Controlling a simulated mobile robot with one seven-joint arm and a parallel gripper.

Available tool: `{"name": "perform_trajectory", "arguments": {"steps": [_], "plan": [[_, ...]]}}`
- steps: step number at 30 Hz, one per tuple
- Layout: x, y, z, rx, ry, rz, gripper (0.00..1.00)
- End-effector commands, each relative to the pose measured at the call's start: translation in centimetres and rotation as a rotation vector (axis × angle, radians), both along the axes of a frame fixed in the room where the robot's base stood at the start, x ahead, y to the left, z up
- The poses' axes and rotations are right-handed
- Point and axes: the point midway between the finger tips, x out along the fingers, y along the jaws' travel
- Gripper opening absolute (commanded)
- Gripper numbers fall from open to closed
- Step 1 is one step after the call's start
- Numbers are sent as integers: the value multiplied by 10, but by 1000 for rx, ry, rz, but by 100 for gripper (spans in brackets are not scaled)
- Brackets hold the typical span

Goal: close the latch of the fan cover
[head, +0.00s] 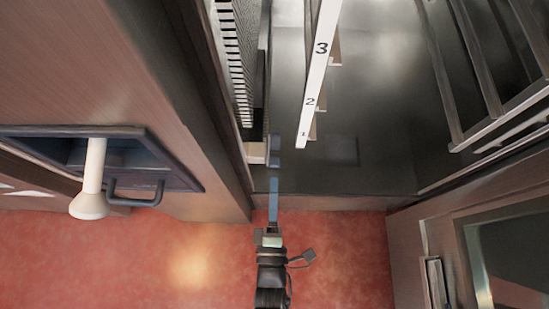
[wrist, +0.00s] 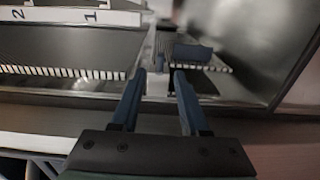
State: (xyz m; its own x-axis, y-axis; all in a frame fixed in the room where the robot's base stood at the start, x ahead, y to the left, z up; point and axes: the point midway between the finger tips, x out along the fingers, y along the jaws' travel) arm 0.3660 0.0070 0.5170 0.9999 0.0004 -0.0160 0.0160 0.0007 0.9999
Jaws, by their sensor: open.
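My gripper (wrist: 159,76) is open in the wrist view, with its two dark blue fingers apart. In the head view my gripper (head: 273,178) reaches up from the bottom, edge-on, to the lower end of the slotted fan cover (head: 236,65). The slotted edge also shows in the wrist view (wrist: 60,71). A pale block (wrist: 157,84) shows between the fingertips; I cannot tell if they touch it. Beyond it are a grey upright part and a blue flap (wrist: 194,52), which looks like the latch. Its exact position is unclear.
A white numbered strip (head: 318,75) hangs just right of the fan cover. Metal rails (head: 470,60) are at right. The red floor (head: 340,250) is open below.

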Motion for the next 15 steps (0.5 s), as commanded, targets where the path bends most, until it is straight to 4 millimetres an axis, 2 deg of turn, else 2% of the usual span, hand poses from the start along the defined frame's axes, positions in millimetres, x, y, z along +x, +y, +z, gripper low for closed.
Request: {"name": "perform_trajectory", "arguments": {"steps": [1,6,10,15], "plan": [[-13,0,1,1,4,0,45],[-46,0,1,1,3,0,45],[-62,0,1,1,2,0,45],[-70,0,1,1,0,1,45]]}}
